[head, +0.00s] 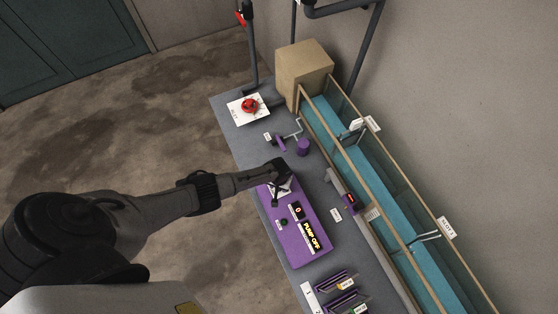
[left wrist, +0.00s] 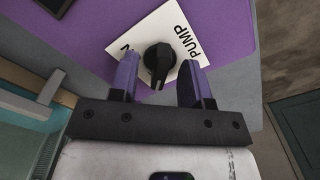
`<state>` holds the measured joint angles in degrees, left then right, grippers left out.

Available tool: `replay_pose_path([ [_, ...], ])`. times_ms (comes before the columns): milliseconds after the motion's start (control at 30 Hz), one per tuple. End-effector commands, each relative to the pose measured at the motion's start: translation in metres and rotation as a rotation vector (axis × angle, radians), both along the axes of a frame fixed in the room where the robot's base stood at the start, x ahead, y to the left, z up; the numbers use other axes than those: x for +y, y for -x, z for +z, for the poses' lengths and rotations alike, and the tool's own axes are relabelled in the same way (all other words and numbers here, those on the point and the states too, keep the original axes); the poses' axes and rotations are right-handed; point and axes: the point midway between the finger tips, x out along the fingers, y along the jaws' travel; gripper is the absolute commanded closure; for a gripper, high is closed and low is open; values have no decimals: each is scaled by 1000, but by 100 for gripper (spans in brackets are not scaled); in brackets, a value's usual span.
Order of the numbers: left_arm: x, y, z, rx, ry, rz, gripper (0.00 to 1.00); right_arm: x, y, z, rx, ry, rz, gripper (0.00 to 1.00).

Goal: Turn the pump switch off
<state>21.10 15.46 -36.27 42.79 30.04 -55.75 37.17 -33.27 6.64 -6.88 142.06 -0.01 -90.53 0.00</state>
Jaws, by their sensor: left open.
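In the head view the left gripper (head: 281,188) is over the far end of the box and mostly hides the knob. My right gripper is not in view.
A red valve wheel (head: 249,105) on a white plate and a cardboard-coloured block (head: 304,70) stand at the far end of the bench. A long glass-sided channel (head: 375,190) runs along the right. Purple-edged racks (head: 337,284) lie at the near end.

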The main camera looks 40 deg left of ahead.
Motion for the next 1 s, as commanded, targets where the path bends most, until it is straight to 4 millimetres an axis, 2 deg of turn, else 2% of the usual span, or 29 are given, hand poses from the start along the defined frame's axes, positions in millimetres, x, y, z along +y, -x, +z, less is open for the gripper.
replay_pose_path([
  [167,0,0,2,-1,0,-1,56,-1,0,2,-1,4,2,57],
  [400,0,0,30,0,0,-1,56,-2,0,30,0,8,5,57],
  [467,1,0,30,-2,0,-2,56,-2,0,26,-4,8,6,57],
  [800,0,0,64,-1,1,-1,56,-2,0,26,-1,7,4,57],
  [1000,0,0,70,-1,0,-1,56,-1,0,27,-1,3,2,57],
])
